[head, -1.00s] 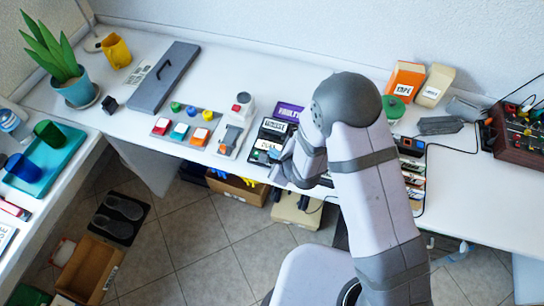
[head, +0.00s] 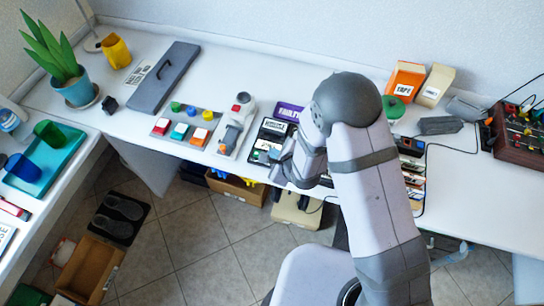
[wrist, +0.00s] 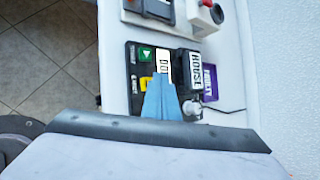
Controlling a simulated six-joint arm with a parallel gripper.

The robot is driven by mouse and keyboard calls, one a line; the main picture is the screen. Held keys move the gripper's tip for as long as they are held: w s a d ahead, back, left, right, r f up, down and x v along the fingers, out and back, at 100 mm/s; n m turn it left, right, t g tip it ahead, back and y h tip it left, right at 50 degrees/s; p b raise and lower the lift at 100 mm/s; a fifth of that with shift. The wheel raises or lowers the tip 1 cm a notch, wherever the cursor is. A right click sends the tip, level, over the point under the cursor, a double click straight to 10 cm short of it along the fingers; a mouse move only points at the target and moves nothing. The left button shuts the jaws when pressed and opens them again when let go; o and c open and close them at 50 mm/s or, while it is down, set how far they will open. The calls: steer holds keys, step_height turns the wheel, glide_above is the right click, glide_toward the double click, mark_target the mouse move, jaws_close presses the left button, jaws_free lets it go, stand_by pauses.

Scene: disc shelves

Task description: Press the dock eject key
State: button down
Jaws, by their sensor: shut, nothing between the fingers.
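The dock is a black unit (head: 263,146) on the white desk, left of my gripper in the head view; it also shows in the wrist view (wrist: 134,58). Small lettering beside the keys is too small to read. A black cartridge with a white "HOUSE" label (wrist: 196,68) stands at the dock. My gripper (wrist: 158,82) is shut and empty, its blue-grey fingertips over the yellow key. I cannot tell if they touch it.
A purple box (head: 289,111) stands behind the dock. A grey unit with a lever (head: 230,137) and a panel of red, teal and orange buttons (head: 181,130) lie to the left. A small white cylinder (wrist: 192,107) is beside the fingers. The desk's front edge is close.

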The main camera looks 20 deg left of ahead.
steer(key=shift+f, duration=0.1)
steer(key=shift+f+b, duration=0.35)
steer(key=shift+b, duration=0.05)
steer(key=shift+f+b, duration=0.4)
steer(key=shift+f, duration=0.05)
stand_by(0.8)
steer(key=shift+r, duration=0.1)
stand_by(0.3)
steer(key=shift+r+p, duration=0.75)
steer(key=shift+r, duration=0.05)
steer(key=shift+r, duration=0.1)
steer(key=shift+r+p, duration=2.05)
steer(key=shift+r, duration=0.4)
